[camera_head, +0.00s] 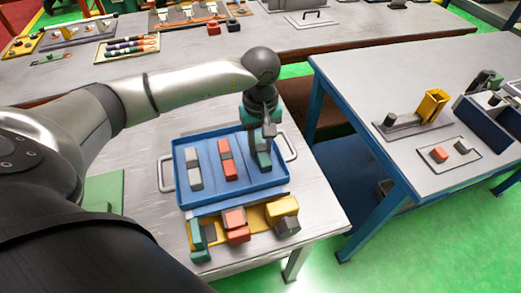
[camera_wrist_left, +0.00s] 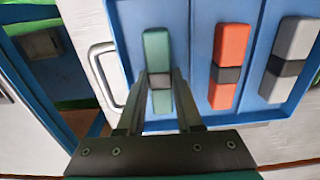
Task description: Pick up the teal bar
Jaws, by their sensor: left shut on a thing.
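The teal bar (camera_wrist_left: 157,45), with a grey middle band, is in the right compartment of the blue tray in the head view. It also shows there under my gripper (camera_head: 264,159). My left gripper (camera_wrist_left: 160,82) is shut on the teal bar at its grey band, fingers pointing down from above. In the head view the left gripper (camera_head: 262,145) hides part of the bar. I cannot tell whether the bar touches the tray floor. My right gripper is not in view.
The blue tray (camera_head: 232,195) also holds an orange bar (camera_head: 227,160) and a grey bar (camera_head: 193,168). A yellow fixture (camera_head: 258,219) with coloured blocks stands in front. A second table (camera_head: 375,75) is at the right, across a gap.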

